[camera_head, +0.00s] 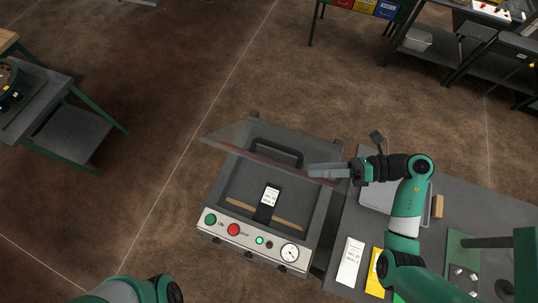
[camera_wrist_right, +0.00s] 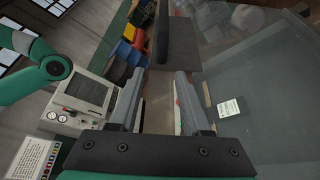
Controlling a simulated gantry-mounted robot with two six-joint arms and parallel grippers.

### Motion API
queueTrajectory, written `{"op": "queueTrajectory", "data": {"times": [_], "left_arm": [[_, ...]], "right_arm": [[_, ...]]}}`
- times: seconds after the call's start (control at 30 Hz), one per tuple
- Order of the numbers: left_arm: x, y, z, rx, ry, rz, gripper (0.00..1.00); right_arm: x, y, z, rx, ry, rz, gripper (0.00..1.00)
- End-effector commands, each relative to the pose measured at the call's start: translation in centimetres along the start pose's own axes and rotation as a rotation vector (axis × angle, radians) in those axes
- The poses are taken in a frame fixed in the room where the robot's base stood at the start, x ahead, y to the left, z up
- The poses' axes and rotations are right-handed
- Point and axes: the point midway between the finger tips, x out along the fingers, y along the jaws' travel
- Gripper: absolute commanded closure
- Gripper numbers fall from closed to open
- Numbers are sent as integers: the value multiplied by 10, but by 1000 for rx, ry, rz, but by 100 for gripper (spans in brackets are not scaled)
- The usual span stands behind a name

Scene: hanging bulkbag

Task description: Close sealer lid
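The sealer (camera_head: 222,231) is a grey box with a front button panel. Its clear lid (camera_head: 228,137) is raised and tilted above the chamber, with a black handle (camera_head: 276,151) on it. A black pouch with a white label (camera_head: 270,198) lies in the chamber; it also shows in the wrist view (camera_wrist_right: 230,108). My right gripper (camera_head: 311,172) points left at the lid's right side. In the wrist view its fingers (camera_wrist_right: 161,75) are apart, with a lid edge seeming to run near the right finger; contact cannot be told. My left gripper is out of view.
A grey table (camera_head: 343,235) stands right of the sealer, with a white card (camera_head: 350,262), a yellow card (camera_head: 374,272) and a pale tray (camera_head: 380,196). Another table (camera_head: 85,135) stands far left. The floor left of the sealer is clear.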

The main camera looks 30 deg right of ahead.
Motion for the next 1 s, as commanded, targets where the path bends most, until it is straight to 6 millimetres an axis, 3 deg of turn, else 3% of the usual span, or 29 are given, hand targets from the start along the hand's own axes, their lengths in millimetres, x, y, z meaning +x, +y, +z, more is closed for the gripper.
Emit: {"op": "queueTrajectory", "data": {"times": [0.17, 0.4, 0.6, 0.97, 1.0], "left_arm": [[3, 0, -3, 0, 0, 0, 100], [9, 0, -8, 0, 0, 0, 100], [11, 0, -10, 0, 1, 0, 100], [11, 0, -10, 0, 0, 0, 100], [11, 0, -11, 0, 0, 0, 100]], "right_arm": [[21, 1, -1, 0, 4, 4, 50], [75, 3, 1, -6, 2, 10, 50], [108, 3, 4, -17, -3, 9, 50], [116, 0, 2, -11, -2, 2, 50], [115, 0, 1, -10, -2, 2, 58]]}}
